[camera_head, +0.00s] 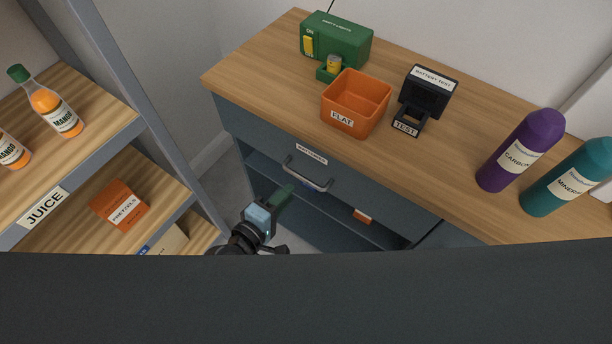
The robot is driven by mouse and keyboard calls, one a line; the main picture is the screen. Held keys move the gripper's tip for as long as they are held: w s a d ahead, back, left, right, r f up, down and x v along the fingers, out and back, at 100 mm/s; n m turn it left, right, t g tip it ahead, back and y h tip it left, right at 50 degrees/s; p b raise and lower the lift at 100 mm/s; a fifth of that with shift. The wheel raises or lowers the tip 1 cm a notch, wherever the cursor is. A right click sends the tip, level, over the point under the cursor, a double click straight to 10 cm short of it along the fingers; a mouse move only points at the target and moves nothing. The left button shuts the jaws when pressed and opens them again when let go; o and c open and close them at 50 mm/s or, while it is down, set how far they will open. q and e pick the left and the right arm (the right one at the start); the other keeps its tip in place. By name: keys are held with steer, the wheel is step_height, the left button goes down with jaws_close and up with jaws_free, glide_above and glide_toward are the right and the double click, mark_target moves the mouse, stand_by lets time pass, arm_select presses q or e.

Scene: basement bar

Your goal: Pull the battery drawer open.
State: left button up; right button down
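The battery drawer (372,193) is a dark blue-grey front under the wooden counter, and it looks closed, flush with the cabinet. A small white label (311,154) sits near its top edge. Its silver bar handle (308,180) stands out below the label. My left gripper (287,192) has a light blue body and dark green fingers. In the picture the fingertips are just below and left of the handle; I see no clear contact. The fingers overlap from this angle, so their opening is hidden. My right gripper is out of view.
On the counter (262,88) are a green box (336,41), an orange FLAT bin (357,103), a black battery tester (428,92) and purple (521,151) and teal (572,178) bottles. A juice and snack shelf (89,88) stands left. An open shelf lies under the drawer.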

mark_target(302, 180)
arm_select(q)
steer(key=x, duration=0.7)
steer(key=shift+w+d, duration=0.15)
steer(key=shift+d, duration=0.05)
jaws_close()
